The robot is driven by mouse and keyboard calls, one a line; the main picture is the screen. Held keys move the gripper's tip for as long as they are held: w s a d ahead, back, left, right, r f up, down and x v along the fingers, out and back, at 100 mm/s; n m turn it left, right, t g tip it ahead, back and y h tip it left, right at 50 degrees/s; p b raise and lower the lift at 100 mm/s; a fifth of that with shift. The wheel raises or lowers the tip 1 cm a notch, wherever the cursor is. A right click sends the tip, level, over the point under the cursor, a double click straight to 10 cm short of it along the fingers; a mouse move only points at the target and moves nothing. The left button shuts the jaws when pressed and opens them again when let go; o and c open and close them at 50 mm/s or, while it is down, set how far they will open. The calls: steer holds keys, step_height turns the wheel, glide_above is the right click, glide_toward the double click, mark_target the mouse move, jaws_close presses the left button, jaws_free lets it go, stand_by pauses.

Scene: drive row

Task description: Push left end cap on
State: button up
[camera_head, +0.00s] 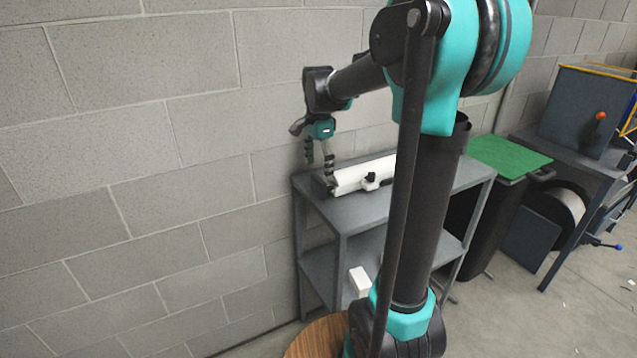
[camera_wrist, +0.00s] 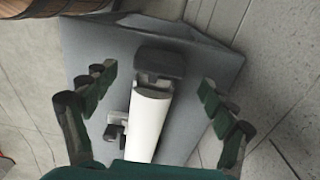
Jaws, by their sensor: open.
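A long white bar (camera_head: 366,173) lies on the top of a grey metal shelf unit; it also shows in the wrist view (camera_wrist: 149,122). A dark end piece (camera_wrist: 160,63), which looks like the left end cap, is at the bar's far end in the wrist view. In the head view a dark block (camera_head: 321,186) shows at the bar's left end. My gripper (camera_head: 320,160) is open above that end; in the wrist view its fingers (camera_wrist: 158,80) are spread on either side of the bar, empty.
A small black fitting (camera_head: 371,182) sits at the bar's side. The shelf top (camera_head: 385,205) is bare in front. A white block (camera_head: 360,280) is on the lower shelf. A block wall (camera_head: 130,180) stands close behind. A green-topped bin (camera_head: 508,157) is to the right.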

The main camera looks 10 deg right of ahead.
mark_target(318, 178)
steer(key=shift+f, duration=2.75)
steer(key=shift+c, duration=0.2)
